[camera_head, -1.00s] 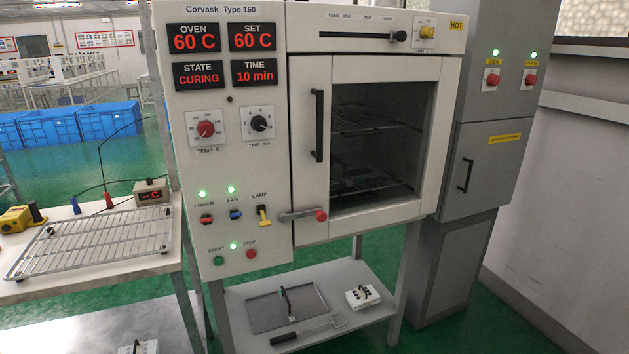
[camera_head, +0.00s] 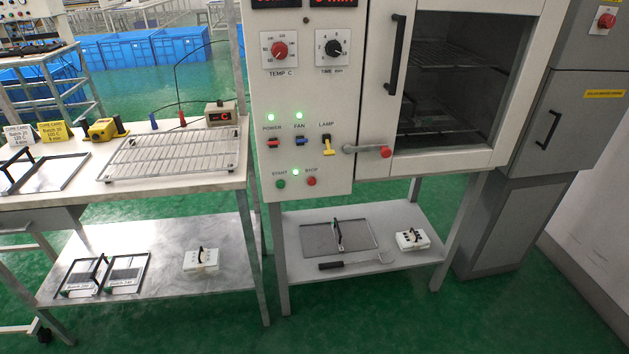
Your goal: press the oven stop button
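The oven (camera_head: 300,100) stands at the centre of the head view, with its control panel on the left side. The red stop button (camera_head: 311,181) is low on the panel under the label STOP. The green start button (camera_head: 280,184) is to its left, with a lit green lamp (camera_head: 295,172) between and slightly above them. The oven door (camera_head: 505,100) is closed, with a dark window. Neither of my grippers is in view.
A bench (camera_head: 205,190) with a wire rack (camera_head: 175,152) and yellow device (camera_head: 103,129) stands left of the oven. The shelf (camera_head: 385,270) under the oven holds a framed tray, hooked tool and white box. Green floor is clear in front.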

